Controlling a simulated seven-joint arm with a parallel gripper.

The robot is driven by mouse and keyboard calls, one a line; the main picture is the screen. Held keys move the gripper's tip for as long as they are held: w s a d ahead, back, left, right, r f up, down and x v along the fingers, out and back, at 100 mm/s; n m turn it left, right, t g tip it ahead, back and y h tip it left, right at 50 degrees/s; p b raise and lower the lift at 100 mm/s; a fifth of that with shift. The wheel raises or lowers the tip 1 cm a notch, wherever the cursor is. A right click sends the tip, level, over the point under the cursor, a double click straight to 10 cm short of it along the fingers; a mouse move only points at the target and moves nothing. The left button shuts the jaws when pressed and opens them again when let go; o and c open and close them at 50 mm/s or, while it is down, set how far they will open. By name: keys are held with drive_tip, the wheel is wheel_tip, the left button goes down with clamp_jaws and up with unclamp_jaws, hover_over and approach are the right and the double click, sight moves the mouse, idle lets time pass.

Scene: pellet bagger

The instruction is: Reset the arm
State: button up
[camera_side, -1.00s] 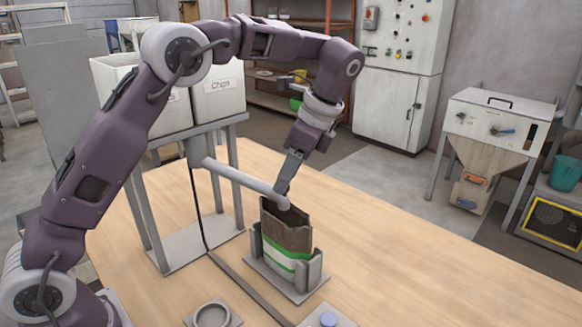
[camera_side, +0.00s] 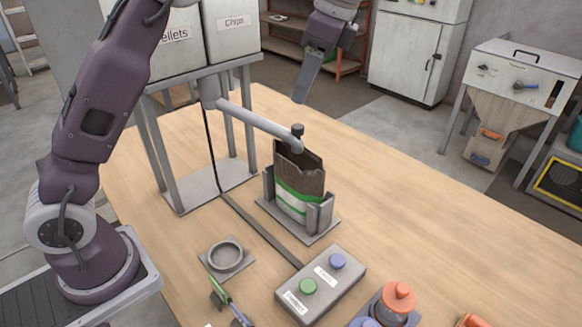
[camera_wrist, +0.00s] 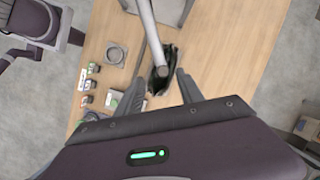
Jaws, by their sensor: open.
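My gripper (camera_side: 301,98) hangs in the air above and behind the bag in the side view, apart from the spout. In the wrist view my gripper (camera_wrist: 158,88) shows its two fingers spread with nothing held between them. The brown, green and white bag (camera_side: 300,188) stands upright and open-topped in a grey metal holder (camera_side: 320,218) on the table. The grey spout pipe (camera_side: 255,122) ends over the bag's mouth, with a dark knob on its end. The bag's mouth (camera_wrist: 161,80) shows dark from above in the wrist view.
Bins marked Pellets and Chips (camera_side: 233,35) stand on a metal frame at the left. The right of the table (camera_side: 430,215) is clear.

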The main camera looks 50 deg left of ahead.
drive_tip(key=s+a+r+n+t+h, duration=0.2)
drive_tip(key=s+r+n, duration=0.2)
drive_tip(key=s, duration=0.5)
drive_tip(key=s+d+f+n+t, duration=0.1)
drive_tip(key=s+f+n, duration=0.3)
drive_tip(key=s, duration=0.5)
drive_tip(key=s+d+f+n+t+h, duration=0.1)
drive_tip(key=s+f+n+t, duration=0.2)
drive_tip(key=s, duration=0.5)
drive_tip(key=shift+s+f+n+t+h, duration=0.3)
drive_tip(key=shift+s+f+n+t, duration=0.1)
drive_tip(key=shift+f, duration=0.1)
